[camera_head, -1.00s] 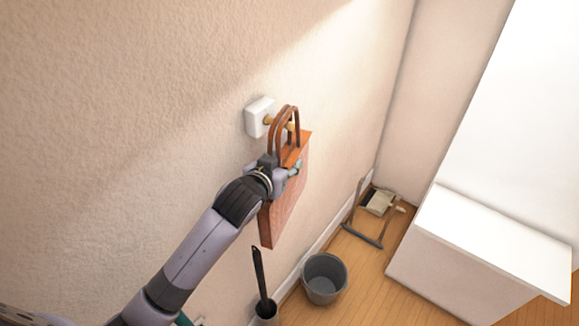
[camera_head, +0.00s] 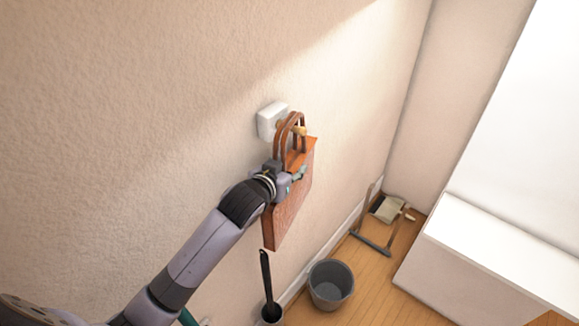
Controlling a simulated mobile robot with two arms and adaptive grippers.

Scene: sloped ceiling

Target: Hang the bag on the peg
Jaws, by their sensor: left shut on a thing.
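The reddish-brown bag (camera_head: 290,212) hangs upright close to the wall, with two arched handles (camera_head: 283,140) at its top. My left gripper (camera_head: 291,178) is shut on the bag near its upper edge. The wooden peg (camera_head: 300,130) sticks out from a white wall mount (camera_head: 271,119). In the picture the peg's tip shows within and beside the handle loops. The handles cover part of the peg, and I cannot tell whether they rest on it. My right gripper is not in view.
On the floor below are a grey bucket (camera_head: 331,286), a dark brush in a holder (camera_head: 267,285) and a dustpan (camera_head: 388,208) by a grey frame. A white block-like unit (camera_head: 500,262) stands at the right. The wall left of the mount is bare.

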